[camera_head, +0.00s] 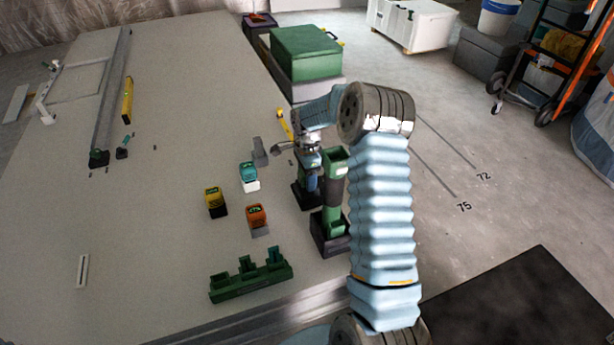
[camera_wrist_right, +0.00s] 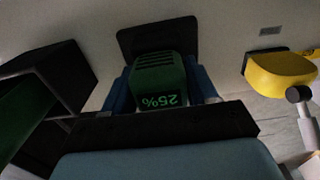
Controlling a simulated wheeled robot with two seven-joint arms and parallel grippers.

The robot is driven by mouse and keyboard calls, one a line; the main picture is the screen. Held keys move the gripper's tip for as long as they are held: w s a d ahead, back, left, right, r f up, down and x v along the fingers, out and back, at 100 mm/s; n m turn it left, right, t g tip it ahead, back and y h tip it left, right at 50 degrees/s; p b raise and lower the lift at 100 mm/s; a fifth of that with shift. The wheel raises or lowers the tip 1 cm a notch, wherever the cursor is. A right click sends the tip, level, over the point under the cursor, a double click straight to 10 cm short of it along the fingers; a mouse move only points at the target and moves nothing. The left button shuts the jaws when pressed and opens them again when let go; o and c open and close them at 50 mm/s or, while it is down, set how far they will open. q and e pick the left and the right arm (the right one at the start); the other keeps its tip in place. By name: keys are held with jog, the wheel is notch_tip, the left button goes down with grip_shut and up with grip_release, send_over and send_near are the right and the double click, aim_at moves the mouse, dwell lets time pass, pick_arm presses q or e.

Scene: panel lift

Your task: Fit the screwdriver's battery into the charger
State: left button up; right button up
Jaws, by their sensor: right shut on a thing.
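My right gripper (camera_head: 309,178) points down at the table beside a tall green-and-black tool body (camera_head: 334,190), which looks like the screwdriver. In the right wrist view the gripper's blue fingers are shut on a green battery (camera_wrist_right: 160,72) with a black base and a display reading 25%. In the head view the gripper mostly hides this battery. I cannot tell whether its base touches the table. The green charger (camera_head: 250,283), with upright posts, lies near the table's front edge. My left gripper is not in view.
A yellow battery (camera_head: 215,199), a teal battery (camera_head: 249,172) and an orange battery (camera_head: 257,215) stand left of my gripper. A green case (camera_head: 305,54) stands at the back. The left of the table (camera_head: 140,210) is mostly clear.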

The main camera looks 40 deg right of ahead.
jog(key=o, duration=1.2)
jog(key=shift+o, duration=0.2)
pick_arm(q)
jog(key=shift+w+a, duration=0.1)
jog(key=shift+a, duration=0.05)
pick_arm(e)
jog(key=shift+w+r, duration=0.1)
jog(key=shift+r, duration=0.6)
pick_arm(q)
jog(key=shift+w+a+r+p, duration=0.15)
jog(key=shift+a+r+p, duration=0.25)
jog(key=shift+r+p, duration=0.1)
pick_arm(e)
notch_tip(320, 180, up, 12)
jog(key=shift+r, duration=0.25)
